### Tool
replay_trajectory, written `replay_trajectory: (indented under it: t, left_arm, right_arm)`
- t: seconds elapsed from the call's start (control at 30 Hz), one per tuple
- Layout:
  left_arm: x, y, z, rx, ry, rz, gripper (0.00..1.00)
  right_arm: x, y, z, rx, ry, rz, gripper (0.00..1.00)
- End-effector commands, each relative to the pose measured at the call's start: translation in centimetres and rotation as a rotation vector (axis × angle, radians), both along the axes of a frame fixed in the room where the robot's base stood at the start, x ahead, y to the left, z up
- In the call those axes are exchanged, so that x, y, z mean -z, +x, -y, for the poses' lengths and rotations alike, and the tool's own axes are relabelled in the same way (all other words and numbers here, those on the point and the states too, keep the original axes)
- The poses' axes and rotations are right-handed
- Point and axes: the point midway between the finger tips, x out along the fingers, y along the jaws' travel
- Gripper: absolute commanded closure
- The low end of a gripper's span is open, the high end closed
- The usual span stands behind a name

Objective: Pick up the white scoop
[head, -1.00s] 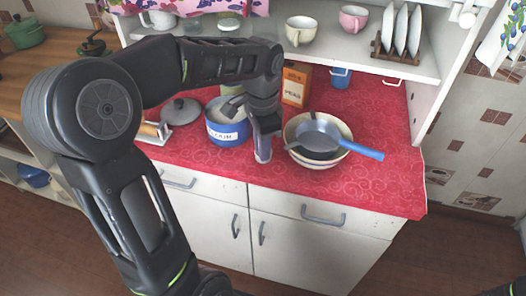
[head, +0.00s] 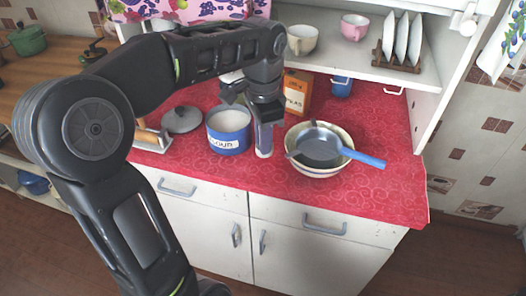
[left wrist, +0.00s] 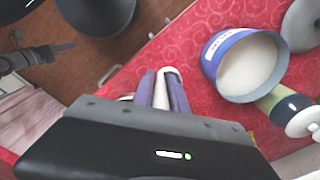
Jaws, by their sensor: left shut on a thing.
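My left gripper (head: 264,149) is over the red counter, between the blue pot (head: 228,148) and the bowl. In the left wrist view its fingers (left wrist: 162,90) are shut on a narrow white piece with a rounded end, the white scoop (left wrist: 161,91). The fingers hide most of the scoop. The pot, with white contents (left wrist: 252,66), stands right of the fingers in that view. A dark arm end that looks like my right gripper (left wrist: 62,46) shows at its left; its jaws are unclear.
A blue-handled pan (head: 320,142) lies in a cream bowl (head: 318,172) to the right. An orange box (head: 297,90) stands behind. A grey lid (head: 182,119) lies left of the pot. The shelf (head: 370,65) holds cups and plates. The counter's front right is clear.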

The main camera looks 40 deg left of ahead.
Motion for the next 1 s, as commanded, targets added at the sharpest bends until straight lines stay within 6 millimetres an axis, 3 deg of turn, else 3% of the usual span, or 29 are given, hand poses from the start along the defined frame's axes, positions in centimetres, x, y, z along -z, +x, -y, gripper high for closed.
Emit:
replay_trajectory:
  t: [0.1, 0.17, 0.27, 1.0]
  left_arm:
    - [-2.3, 0.1, 0.0, 0.001, 0.001, 0.004, 1.0]
    - [-3.9, 0.0, 0.0, 0.001, 0.0, 0.0, 1.0]
    - [-4.7, 0.0, 0.0, 0.001, 0.001, -0.001, 1.0]
    - [-4.7, 0.0, 0.0, 0.001, 0.001, -0.001, 1.0]
  right_arm:
    - [0.2, 0.0, 0.0, 0.0, 0.001, 0.001, 0.54]
    - [-1.1, -0.1, 0.0, 0.0, -0.001, -0.002, 0.54]
    - [-1.5, -0.1, 0.1, 0.001, -0.002, -0.004, 0.54]
    - [-1.4, -0.2, 0.1, 0.001, -0.004, -0.006, 0.54]
